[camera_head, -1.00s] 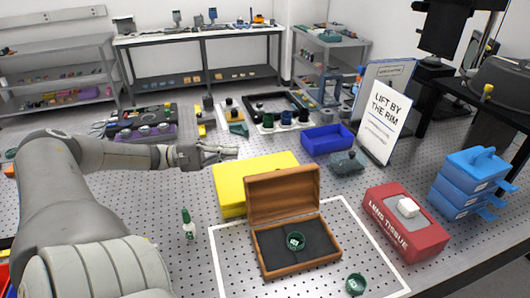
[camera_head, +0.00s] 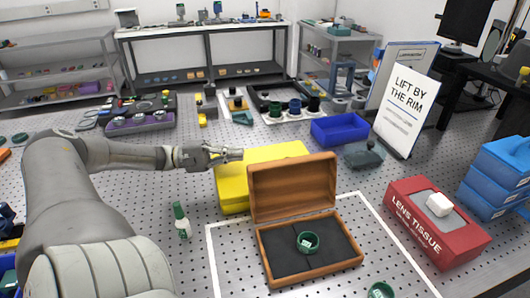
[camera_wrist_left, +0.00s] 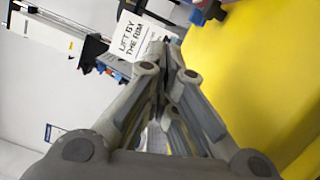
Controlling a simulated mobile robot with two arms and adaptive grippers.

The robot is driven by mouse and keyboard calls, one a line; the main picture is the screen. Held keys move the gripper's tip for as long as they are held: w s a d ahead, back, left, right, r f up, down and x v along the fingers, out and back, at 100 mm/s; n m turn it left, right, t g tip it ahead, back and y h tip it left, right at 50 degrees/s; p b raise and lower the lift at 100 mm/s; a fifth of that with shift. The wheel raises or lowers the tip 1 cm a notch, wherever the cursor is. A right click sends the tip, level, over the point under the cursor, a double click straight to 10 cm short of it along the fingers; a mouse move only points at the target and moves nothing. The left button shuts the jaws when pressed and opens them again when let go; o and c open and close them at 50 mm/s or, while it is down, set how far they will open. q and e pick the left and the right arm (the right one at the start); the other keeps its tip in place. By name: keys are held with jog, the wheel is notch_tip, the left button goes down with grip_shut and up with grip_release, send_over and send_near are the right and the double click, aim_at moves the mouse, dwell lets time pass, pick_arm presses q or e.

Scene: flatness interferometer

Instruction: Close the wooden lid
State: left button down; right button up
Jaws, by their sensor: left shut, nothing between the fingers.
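The wooden box (camera_head: 266,264) stands on the perforated table with its wooden lid (camera_head: 292,187) swung up and open at the back. A green-rimmed round piece (camera_head: 308,242) lies on the dark lining inside it. My left gripper (camera_head: 240,154) is shut and empty, behind and left of the raised lid, over the back left part of the yellow case (camera_head: 231,187). In the left wrist view the shut fingers (camera_wrist_left: 172,75) show with the yellow case (camera_wrist_left: 265,70) to their right. My right gripper is not in view.
A red lens tissue box (camera_head: 435,235) stands right of the wooden box. A sign (camera_head: 406,105) and blue tray (camera_head: 333,130) are behind.

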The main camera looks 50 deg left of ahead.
pick_arm(q)
jog(key=shift+w+d, duration=0.3)
jog(key=shift+w, duration=0.05)
jog(key=b+x, duration=0.5)
jog(key=x, duration=0.3)
jog(key=shift+w+d+f+b, duration=0.15)
jog(key=shift+w+d+b, duration=0.05)
jog(key=shift+b, duration=0.1)
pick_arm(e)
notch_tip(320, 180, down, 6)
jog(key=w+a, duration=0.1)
pick_arm(q)
jog(key=d+p, duration=0.1)
jog(key=r+p, duration=0.1)
jog(key=p, duration=0.1)
jog(key=shift+s+d+r, duration=0.2)
jog(key=shift+d+r, duration=0.05)
jog(key=shift+d, duration=0.15)
jog(key=shift+s+d+r+p, duration=0.1)
jog(key=shift+s+d+p, duration=0.3)
jog(key=shift+d+p, duration=0.2)
jog(key=shift+s+d+p, duration=0.15)
jog(key=shift+d+p, duration=0.15)
jog(key=shift+d, duration=0.05)
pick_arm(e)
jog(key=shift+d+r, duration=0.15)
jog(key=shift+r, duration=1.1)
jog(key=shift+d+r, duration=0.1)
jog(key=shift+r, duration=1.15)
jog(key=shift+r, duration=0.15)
